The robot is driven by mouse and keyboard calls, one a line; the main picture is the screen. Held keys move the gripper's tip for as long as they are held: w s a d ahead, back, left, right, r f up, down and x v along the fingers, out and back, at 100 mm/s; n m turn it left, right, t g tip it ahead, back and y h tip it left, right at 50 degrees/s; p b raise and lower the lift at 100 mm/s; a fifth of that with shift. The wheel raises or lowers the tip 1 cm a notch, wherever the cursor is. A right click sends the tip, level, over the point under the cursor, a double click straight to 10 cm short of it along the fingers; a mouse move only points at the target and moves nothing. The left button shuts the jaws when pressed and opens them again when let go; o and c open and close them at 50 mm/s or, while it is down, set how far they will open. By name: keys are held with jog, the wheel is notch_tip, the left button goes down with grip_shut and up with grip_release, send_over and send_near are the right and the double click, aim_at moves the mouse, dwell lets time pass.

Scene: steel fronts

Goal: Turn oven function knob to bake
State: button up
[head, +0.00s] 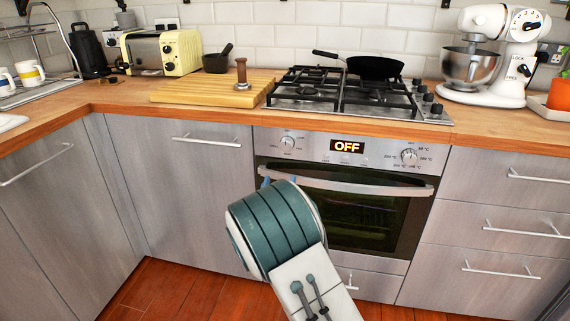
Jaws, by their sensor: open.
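The oven (345,200) is built in under the hob, with a steel control panel across its top. The left round knob (288,141) has small marks around it that are too small to read. The right knob (408,155) has temperature labels around it. Between them the display (347,146) reads OFF. My gripper (280,180) is open, just below the left knob and near the left end of the oven handle. Only small light-blue parts of it show past my wrist, which hides the rest. I see no contact with the knob.
The oven's bar handle (350,185) sticks out below the panel. Above are the wooden counter edge, a gas hob with a black pan (375,67), and a cutting board (205,92). Steel drawers with bar handles (525,229) stand at right.

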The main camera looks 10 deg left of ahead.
aim_at(285, 147)
jog(key=x, duration=0.4)
jog(key=b+x, duration=0.1)
jog(key=x, duration=0.8)
jog(key=shift+a+b, duration=0.25)
jog(key=shift+b, duration=0.05)
jog(key=c, duration=1)
